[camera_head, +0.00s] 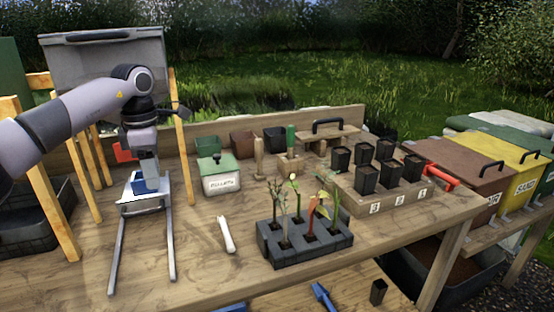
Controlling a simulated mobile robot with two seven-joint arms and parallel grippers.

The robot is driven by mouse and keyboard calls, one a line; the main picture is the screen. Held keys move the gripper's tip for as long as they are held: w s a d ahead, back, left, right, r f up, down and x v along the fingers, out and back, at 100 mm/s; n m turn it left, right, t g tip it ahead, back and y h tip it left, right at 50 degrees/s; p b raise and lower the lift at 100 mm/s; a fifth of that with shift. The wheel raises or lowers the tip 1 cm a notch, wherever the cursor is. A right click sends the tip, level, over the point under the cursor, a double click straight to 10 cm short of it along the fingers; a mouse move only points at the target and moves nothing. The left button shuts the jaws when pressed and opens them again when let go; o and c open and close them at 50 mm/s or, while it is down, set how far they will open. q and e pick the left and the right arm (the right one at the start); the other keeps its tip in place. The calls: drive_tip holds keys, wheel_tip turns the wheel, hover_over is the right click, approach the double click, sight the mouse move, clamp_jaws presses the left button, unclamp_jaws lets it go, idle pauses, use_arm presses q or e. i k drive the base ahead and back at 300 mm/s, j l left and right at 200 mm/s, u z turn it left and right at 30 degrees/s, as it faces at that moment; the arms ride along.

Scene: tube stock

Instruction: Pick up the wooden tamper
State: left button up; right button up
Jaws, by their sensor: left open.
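A flat wooden board with a black arched handle (345,141), which looks like the wooden tamper, lies at the back of the bench, right of centre. My left gripper (142,286) is over the left part of the bench, with its two long fingers spread wide and nothing between them. It is well to the left of the tamper and apart from it. The black pots partly hide the tamper's front side. My right gripper is not in view.
A pellets tin (221,181), a wooden block with a green-handled tool (291,166) and a seedling tray (305,247) stand mid-bench. Black pots stand in a numbered wooden rack (387,207) before the tamper. A white stick (226,235) lies left of the seedlings. Wooden posts (62,215) rise at left.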

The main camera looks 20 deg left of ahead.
sight(259, 175)
drive_tip(key=i+l, duration=0.25)
drive_tip(key=i, duration=0.15)
drive_tip(key=i+l, duration=0.25)
drive_tip(key=i, duration=0.5)
